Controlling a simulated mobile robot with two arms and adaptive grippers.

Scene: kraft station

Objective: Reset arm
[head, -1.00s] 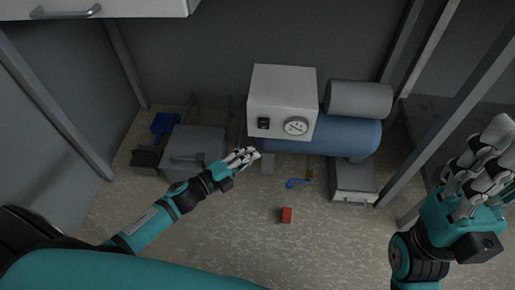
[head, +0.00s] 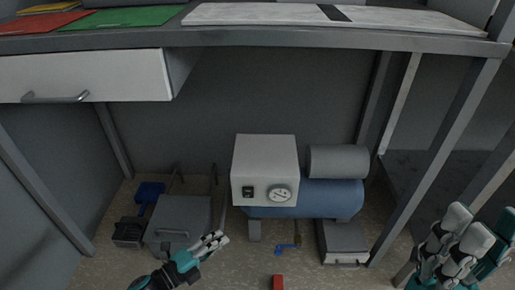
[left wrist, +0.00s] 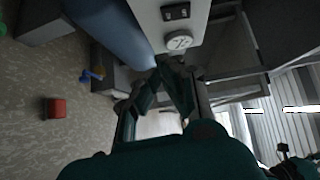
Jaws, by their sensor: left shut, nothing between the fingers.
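My left gripper (head: 218,240) shows low in the head view, in front of the grey toolbox and the compressor. Its fingers are shut with nothing between them. In the left wrist view its fingers (left wrist: 168,72) come together below the compressor's white box. My right gripper (head: 466,226) is at the lower right of the head view, fingers pointing up; whether it is open or shut is unclear. The blue compressor (head: 325,196) has a white control box (head: 264,165) with a gauge and a switch.
The workbench (head: 300,38) with a white drawer (head: 95,75) spans above. A metal leg (head: 432,165) stands beside my right gripper.

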